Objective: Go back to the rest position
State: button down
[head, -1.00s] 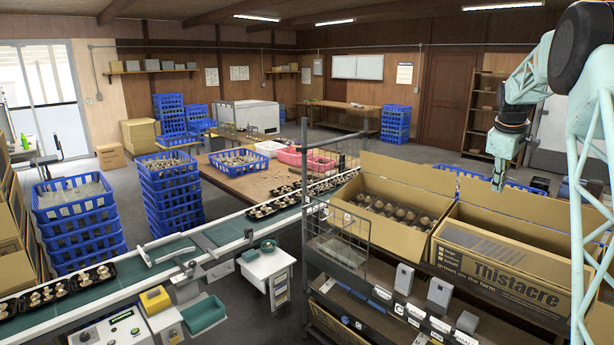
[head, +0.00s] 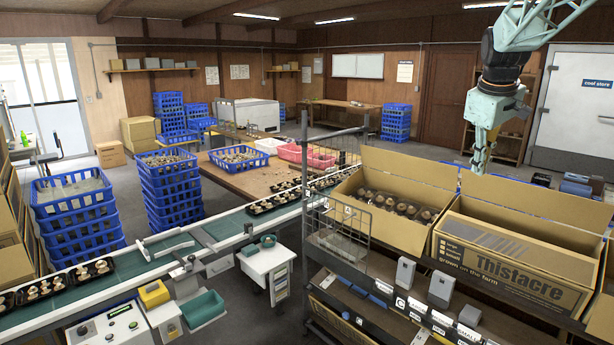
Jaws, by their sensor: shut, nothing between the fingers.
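My gripper (head: 479,160) hangs pointing down at the upper right, over the back edge of the cardboard boxes. Its fingers are together and nothing is seen in them. The open cardboard box (head: 392,232) below and left of it holds several mushrooms in trays. My arm reaches in from the top right corner.
A metal rack (head: 309,215) with wire sides stands left of the boxes. A conveyor (head: 130,284) carries mushroom trays at the left. Stacked blue crates (head: 172,195) stand behind it. A wooden table (head: 235,180) holds more crates. The air above the boxes looks free.

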jog(key=s+a+m+y+b, duration=0.1)
jog(key=s+a+b, duration=0.1)
jog(key=s+a, duration=0.9)
jog(key=s+a+m+b, duration=0.1)
jog(key=s+a+b, duration=0.2)
jog(key=s+a, duration=0.8)
jog(key=s+a+f+m+b, duration=0.1)
jog(key=s+f, duration=0.4)
jog(key=s, duration=0.6)
jog(key=s+a+f+m+b, duration=0.1)
jog(key=s+f, duration=0.4)
jog(key=s, duration=0.6)
jog(key=s+a+f+m+y+b, duration=0.1)
jog(key=s+a+f, duration=0.3)
jog(key=s, duration=0.7)
jog(key=shift+s+f+b, duration=0.25)
jog(key=shift+f+b, duration=0.2)
jog(key=shift+b, duration=0.3)
